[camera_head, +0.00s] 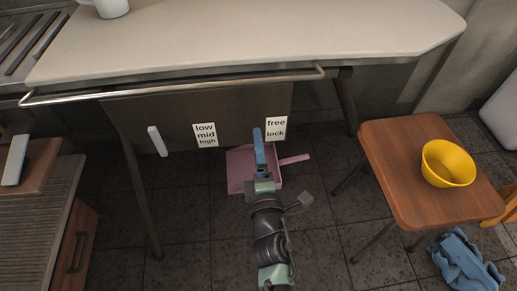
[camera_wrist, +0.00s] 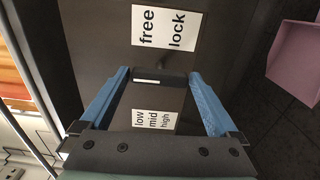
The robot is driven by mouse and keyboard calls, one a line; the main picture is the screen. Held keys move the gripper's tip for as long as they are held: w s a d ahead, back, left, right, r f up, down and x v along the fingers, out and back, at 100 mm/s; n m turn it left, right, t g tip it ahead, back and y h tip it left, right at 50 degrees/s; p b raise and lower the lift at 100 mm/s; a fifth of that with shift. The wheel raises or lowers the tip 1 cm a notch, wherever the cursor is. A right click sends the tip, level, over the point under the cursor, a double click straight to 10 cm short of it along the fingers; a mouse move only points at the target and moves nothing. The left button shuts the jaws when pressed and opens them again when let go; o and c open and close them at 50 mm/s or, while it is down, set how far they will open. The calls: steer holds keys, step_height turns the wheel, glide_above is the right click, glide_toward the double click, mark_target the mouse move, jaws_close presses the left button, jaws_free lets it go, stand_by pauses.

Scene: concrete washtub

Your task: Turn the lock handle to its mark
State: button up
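The dark panel (camera_head: 180,113) under the counter carries a "free / lock" label (camera_head: 276,128), which also shows in the wrist view (camera_wrist: 165,27). My gripper (camera_head: 258,133) has blue fingers and is in front of the panel, just left of that label. In the wrist view my gripper (camera_wrist: 160,76) is open, its fingers wide apart. A dark bar with a white strip, seemingly the lock handle (camera_wrist: 174,78), lies between the fingertips. I cannot tell whether they touch it. In the head view the gripper hides this handle.
A "low / mid / high" label (camera_head: 206,135) and a white handle (camera_head: 158,141) are farther left on the panel. A metal rail (camera_head: 180,86) runs above. A pink dustpan (camera_head: 238,172) lies below. A stool (camera_head: 400,190) with a yellow bowl (camera_head: 448,163) stands right.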

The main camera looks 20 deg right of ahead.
steer(key=v, duration=1.3)
steer(key=shift+p, duration=0.3)
